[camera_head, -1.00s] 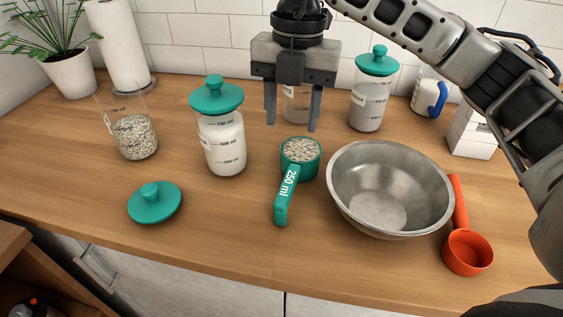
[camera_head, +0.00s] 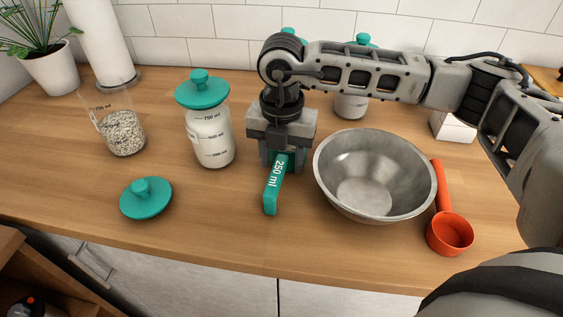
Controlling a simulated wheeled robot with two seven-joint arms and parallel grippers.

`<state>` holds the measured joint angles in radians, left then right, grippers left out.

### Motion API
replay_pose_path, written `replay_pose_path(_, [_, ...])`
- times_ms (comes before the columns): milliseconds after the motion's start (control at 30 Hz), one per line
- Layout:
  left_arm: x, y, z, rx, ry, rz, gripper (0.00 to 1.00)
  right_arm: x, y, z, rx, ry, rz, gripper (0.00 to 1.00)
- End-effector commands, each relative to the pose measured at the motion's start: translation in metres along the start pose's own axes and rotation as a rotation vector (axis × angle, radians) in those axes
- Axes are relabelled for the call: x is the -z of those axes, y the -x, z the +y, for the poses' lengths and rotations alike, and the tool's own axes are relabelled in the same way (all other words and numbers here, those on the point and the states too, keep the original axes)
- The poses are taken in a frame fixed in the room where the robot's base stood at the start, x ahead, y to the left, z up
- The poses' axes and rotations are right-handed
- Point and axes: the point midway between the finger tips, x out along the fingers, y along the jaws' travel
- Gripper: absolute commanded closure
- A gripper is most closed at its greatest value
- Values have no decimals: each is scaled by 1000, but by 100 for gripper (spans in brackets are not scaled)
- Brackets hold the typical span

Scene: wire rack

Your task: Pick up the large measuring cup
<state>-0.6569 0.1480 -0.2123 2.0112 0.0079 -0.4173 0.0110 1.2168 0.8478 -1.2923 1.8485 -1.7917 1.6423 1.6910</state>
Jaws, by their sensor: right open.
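The large measuring cup (camera_head: 274,186) is teal, with "250 ml" on its handle. It stands on the wooden counter left of the steel bowl, its handle pointing toward me. Its bowl part is hidden under my right gripper (camera_head: 282,165). My right gripper points down over the cup, with its jaws open around or just above the cup; I cannot tell whether the fingers touch it. My left gripper is not in view.
The steel bowl (camera_head: 340,190) stands close right of the gripper. A red measuring cup (camera_head: 450,234) lies further right. A lidded jar (camera_head: 208,138) stands to the left, with an open jar (camera_head: 121,133) and a teal lid (camera_head: 146,198) beyond. The counter front is clear.

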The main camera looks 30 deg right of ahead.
Motion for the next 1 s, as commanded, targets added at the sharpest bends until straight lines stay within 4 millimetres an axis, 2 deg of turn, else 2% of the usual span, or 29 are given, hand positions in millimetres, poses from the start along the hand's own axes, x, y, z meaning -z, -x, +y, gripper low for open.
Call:
replay_pose_path(100, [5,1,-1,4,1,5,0,0,-15,0,1,0,2,53])
replay_pose_path(200, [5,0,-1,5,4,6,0,0,-22,0,1,0,1,53])
replay_pose_path(433, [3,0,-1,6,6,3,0,0,-23,0,-1,1,1,53])
replay_pose_path(600, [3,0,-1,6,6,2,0,0,-23,1,-1,1,0,100])
replay_pose_path(1000, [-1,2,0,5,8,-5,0,0,-22,1,-3,1,0,100])
